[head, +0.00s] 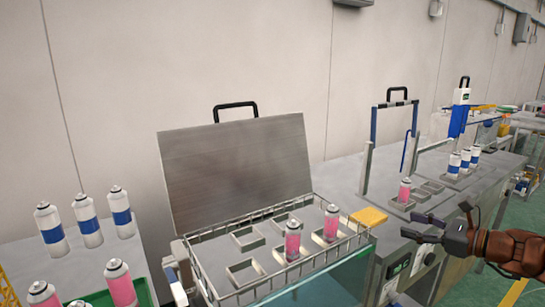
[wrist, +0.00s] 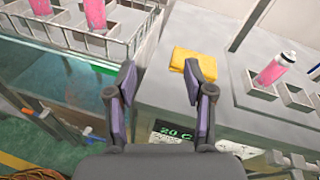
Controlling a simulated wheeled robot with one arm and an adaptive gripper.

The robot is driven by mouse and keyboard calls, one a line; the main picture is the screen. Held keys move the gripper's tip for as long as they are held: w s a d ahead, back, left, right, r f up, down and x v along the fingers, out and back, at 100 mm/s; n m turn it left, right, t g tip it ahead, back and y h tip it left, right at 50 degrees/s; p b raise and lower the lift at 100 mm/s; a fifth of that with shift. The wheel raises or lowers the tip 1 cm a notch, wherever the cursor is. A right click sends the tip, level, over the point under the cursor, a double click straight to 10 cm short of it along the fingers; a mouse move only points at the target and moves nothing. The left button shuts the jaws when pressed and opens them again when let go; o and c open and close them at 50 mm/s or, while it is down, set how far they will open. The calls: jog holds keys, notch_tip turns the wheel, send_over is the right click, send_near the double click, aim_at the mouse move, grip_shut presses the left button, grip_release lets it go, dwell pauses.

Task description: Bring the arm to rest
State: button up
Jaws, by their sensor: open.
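My gripper (head: 424,230) is at the right of the head view, with my reddish-brown arm coming in from the right edge. In the wrist view my gripper (wrist: 160,80) has its two fingers spread apart with nothing between them. It is above the front edge of the machine, between the wire basket and the grey worktop. A yellow block (head: 368,217) lies on the worktop beyond the fingers; it also shows in the wrist view (wrist: 192,62). A pink can (head: 404,191) stands in a slotted holder right of the block, apart from the gripper.
A wire basket (head: 207,236) with an open metal lid (head: 237,170) holds two pink cans (head: 292,241) in its slots. Blue-and-white cans (head: 87,221) and pink cans (head: 120,284) stand at left. More blue-and-white cans (head: 464,162) stand at right. Green floor (head: 520,230) is open at right.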

jog(key=s+a+f+n+g, duration=0.1)
jog(key=s+a+n+g, duration=0.1)
jog(key=a, duration=0.3)
jog(key=s+a+f+n+g, duration=0.1)
jog(key=s+a+n+g, duration=0.1)
jog(key=a, duration=0.4)
jog(key=s+a+n+g, duration=0.2)
jog(key=s+a+n, duration=0.1)
jog(key=a, duration=0.3)
jog(key=shift+s+a+f+n+g+y, duration=0.1)
jog(key=shift+s+f+n+g+y, duration=0.05)
jog(key=shift+f+n+g+y, duration=0.2)
jog(key=s+a+f+n+g+h, duration=0.2)
jog(key=s+a+f+n+g, duration=0.15)
jog(key=s, duration=0.45)
jog(key=s+a+f+n+g+h, duration=0.25)
jog(key=s+a+n, duration=0.25)
jog(key=s, duration=0.3)
jog(key=s+d+f+n+g+h, duration=0.15)
jog(key=s+d+n+h, duration=0.25)
jog(key=s, duration=0.4)
jog(key=s+d+f+n+g+h, duration=0.1)
jog(key=s+d+f+n+h, duration=0.3)
jog(key=s, duration=0.3)
notch_tip(320, 180, up, 16)
jog(key=w+t+y+p, duration=0.1)
jog(key=p, duration=1.3)
jog(key=shift+r+n, duration=0.2)
jog(key=shift+n, duration=0.2)
jog(key=shift+w+f, duration=0.1)
